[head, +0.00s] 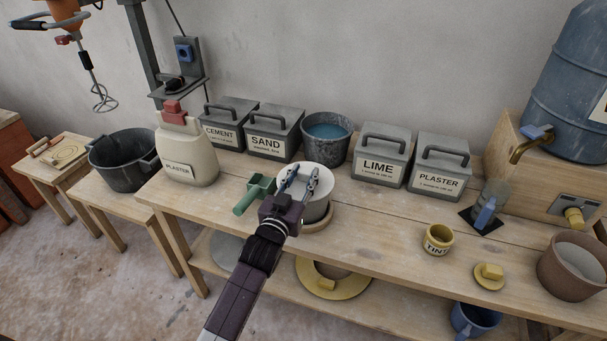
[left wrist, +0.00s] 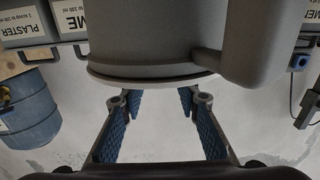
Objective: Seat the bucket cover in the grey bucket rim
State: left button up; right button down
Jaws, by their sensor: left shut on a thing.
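The grey bucket (head: 318,213) stands on a round wooden base on the bench, with a green side piece (head: 247,194) at its left. The pale round bucket cover (head: 318,172) lies over its top. My left gripper (head: 299,178) is over the cover, its fingers shut on it. In the left wrist view the bucket wall (left wrist: 150,40) fills the top, and the pale edge (left wrist: 150,82) lies just beyond the fingertips (left wrist: 160,100). I cannot tell whether the cover is fully down in the rim. The gripped part is hidden. My right gripper is not in view.
Behind stand a bucket of water (head: 327,137) and grey boxes for sand (head: 273,132), lime (head: 382,156) and plaster (head: 439,168). A cream plaster jug (head: 187,155) is to the left. A yellow tint pot (head: 437,240) stands to the right, with bare bench between.

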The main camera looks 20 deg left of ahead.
pick_arm(q)
jog(key=o, duration=1.3)
jog(key=shift+c, duration=0.2)
jog(key=s, duration=1.2)
jog(key=shift+a, duration=0.2)
